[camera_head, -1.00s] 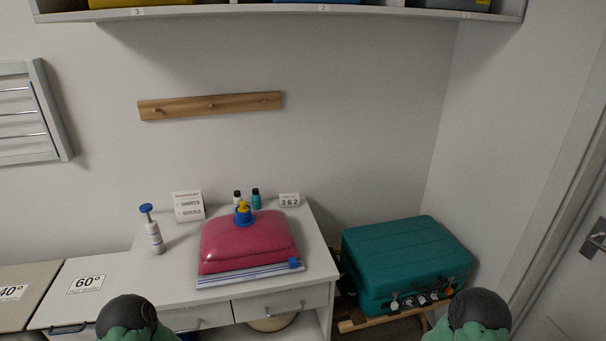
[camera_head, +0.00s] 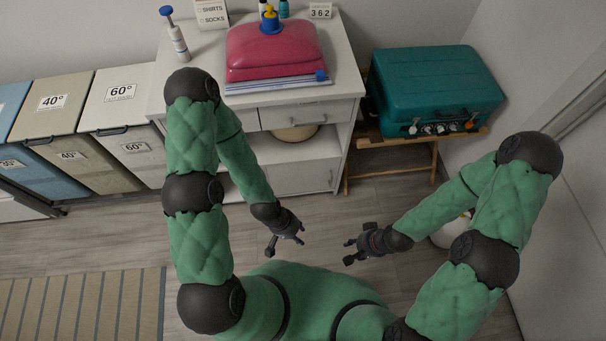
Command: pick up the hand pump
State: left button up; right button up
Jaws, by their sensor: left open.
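The hand pump (camera_head: 178,42), a white cylinder with a blue top handle, stands upright on the left part of the white cabinet top (camera_head: 206,66). A pink vacuum bag (camera_head: 275,52) with a blue and yellow valve (camera_head: 270,20) lies to its right. My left gripper (camera_head: 286,246) is open and empty, low in front of the cabinet and well away from the pump. My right gripper (camera_head: 348,251) is empty and appears open, to the right of the left one and also low over the floor.
A teal suitcase (camera_head: 430,84) rests on a wooden rack (camera_head: 392,168) right of the cabinet. Laundry bins (camera_head: 100,160) stand left of it. A sign (camera_head: 211,12), small bottles and a number block (camera_head: 320,11) stand behind the bag. A striped mat (camera_head: 85,305) lies on the floor.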

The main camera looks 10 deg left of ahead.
aim_at(177, 37)
jog(key=j+z, duration=0.45)
jog(key=k+j+z, duration=0.1)
jog(key=j+z, duration=0.35)
jog(key=k+j+z, duration=0.15)
jog(key=j+z, duration=0.3)
jog(key=k+j+z, duration=0.1)
jog(key=k+j, duration=0.3)
jog(key=j, duration=0.35)
jog(key=k+j+z, duration=0.15)
jog(key=k+j, duration=0.3)
jog(key=j, duration=0.25)
jog(key=k+j+z, duration=0.1)
jog(key=k+j, duration=0.4)
jog(key=j, duration=0.15)
jog(key=k+j+z, duration=0.1)
jog(key=k+j, duration=0.35)
jog(key=j, duration=0.15)
